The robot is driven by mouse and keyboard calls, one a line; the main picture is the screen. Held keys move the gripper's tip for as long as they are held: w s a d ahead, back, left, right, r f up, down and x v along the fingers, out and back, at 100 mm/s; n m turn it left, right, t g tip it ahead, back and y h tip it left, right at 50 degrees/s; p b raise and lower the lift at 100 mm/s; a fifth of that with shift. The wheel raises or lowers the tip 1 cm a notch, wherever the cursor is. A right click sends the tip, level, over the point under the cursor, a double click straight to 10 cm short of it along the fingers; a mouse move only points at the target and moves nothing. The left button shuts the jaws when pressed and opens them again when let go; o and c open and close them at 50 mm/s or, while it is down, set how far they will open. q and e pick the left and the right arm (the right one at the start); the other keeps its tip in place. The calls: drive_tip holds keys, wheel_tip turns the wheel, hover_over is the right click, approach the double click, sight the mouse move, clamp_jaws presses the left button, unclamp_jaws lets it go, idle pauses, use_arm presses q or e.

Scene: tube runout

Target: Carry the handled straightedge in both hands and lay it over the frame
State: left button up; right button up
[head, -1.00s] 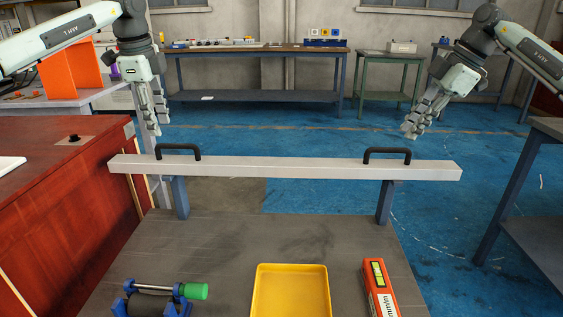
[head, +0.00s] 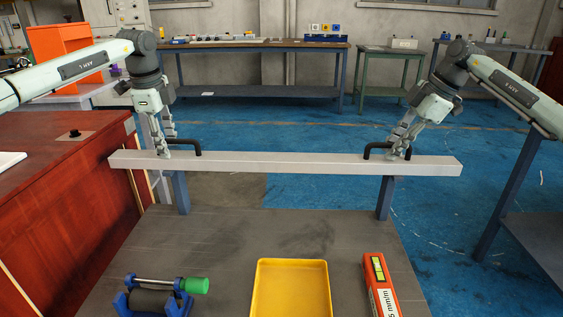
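The straightedge is a long pale grey bar (head: 285,164) with a black handle near each end. It lies level across two blue-grey posts at the table's far edge. My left gripper (head: 166,147) is at the left handle (head: 190,143), its fingers apart around the handle's left part. My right gripper (head: 400,150) is at the right handle (head: 372,147), its fingers apart around the handle's right part. The fingers partly hide both handles; contact is unclear. A blue frame (head: 178,302) with a dark roller, a silver rod and a green end stands at the near left.
A yellow tray (head: 291,262) and an orange-red box-shaped level (head: 380,285) lie on the grey table (head: 230,235). A red-brown cabinet (head: 60,190) stands close on the left. A dark bench (head: 545,235) is on the right. The table's middle is clear.

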use_arm(q)
drive_tip(key=shift+c, duration=0.3)
drive_tip(key=shift+c, duration=1.2)
use_arm(e)
drive_tip(key=c, duration=0.3)
use_arm(q)
clamp_jaws()
use_arm(e)
clamp_jaws()
use_arm(q)
drive_tip(key=shift+r, duration=0.2)
use_arm(e)
drive_tip(key=shift+r, duration=0.2)
